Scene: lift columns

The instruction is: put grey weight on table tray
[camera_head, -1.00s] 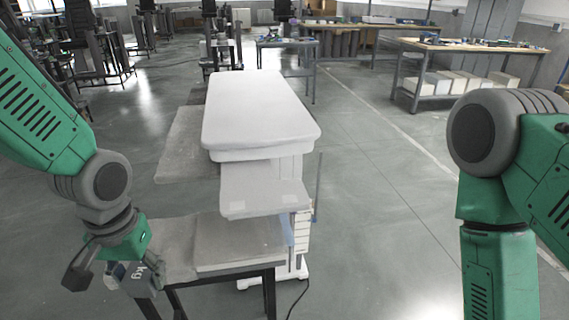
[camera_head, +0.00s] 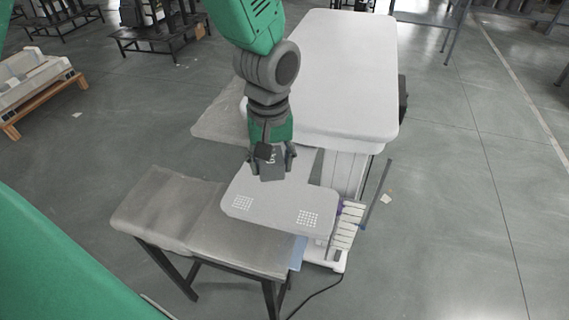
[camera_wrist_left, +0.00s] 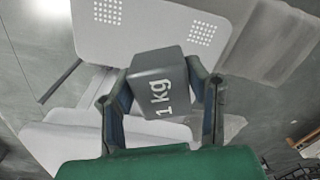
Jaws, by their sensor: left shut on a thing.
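The grey weight (camera_head: 272,171) is a small dark grey block. In the left wrist view, the weight (camera_wrist_left: 158,85) shows the white mark "1 kg". My left gripper (camera_head: 271,162) is shut on it, with one finger on each side; the gripper (camera_wrist_left: 160,100) also shows in the wrist view. The table tray (camera_head: 270,212) is a pale, rounded plate with two dotted patches, at the front of the white table. The tray (camera_wrist_left: 150,28) also shows in the wrist view. The weight overlaps the tray's back part in the head view. I cannot tell whether they touch. My right gripper is out of view.
The long white table (camera_head: 340,75) stands behind the tray. A grey padded bench (camera_head: 170,215) on dark legs stands at the front left, partly under the tray. A column with white drawers (camera_head: 346,228) is at the tray's right. The tray's front surface is clear.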

